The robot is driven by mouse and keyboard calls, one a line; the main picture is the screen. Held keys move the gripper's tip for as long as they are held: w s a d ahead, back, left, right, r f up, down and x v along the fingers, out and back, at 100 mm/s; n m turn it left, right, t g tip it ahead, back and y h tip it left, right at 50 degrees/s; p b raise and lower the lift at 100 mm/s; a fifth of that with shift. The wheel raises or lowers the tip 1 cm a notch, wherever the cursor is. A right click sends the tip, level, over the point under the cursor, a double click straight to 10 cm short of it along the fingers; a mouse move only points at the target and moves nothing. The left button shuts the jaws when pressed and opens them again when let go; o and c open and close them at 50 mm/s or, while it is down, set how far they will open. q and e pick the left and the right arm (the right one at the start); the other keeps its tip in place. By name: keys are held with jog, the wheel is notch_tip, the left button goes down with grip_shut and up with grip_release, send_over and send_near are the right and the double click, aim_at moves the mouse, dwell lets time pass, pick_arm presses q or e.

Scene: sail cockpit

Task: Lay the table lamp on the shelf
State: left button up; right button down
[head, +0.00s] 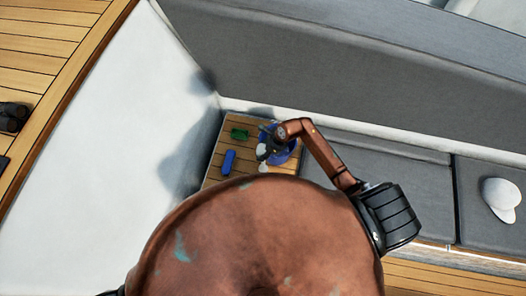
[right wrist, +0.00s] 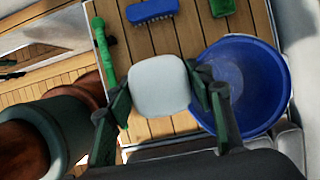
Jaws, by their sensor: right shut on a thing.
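The table lamp shows as a white rounded shape (right wrist: 160,85) between my right fingers in the right wrist view. In the head view its white part (head: 262,150) is small, by the right gripper (head: 269,140). My right gripper, also in the right wrist view (right wrist: 165,98), is shut on the lamp. The rest of the lamp is hidden or too small to tell. Below it is a slatted wooden surface (right wrist: 160,42), which looks like the shelf; it also shows in the head view (head: 245,155). I cannot tell whether the lamp touches it. My left gripper is not in view.
A blue bucket (right wrist: 260,85) stands close right of the lamp. A blue brush (right wrist: 152,10), a green item (right wrist: 222,6) and a green-handled tool (right wrist: 104,50) lie around it. Grey cushions (head: 390,175) and a white cap (head: 500,198) are to the right.

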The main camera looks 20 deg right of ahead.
jog(key=shift+f, duration=0.75)
jog(key=shift+f, duration=0.15)
jog(key=c, duration=0.9)
grip_release()
jog(key=shift+c, duration=0.2)
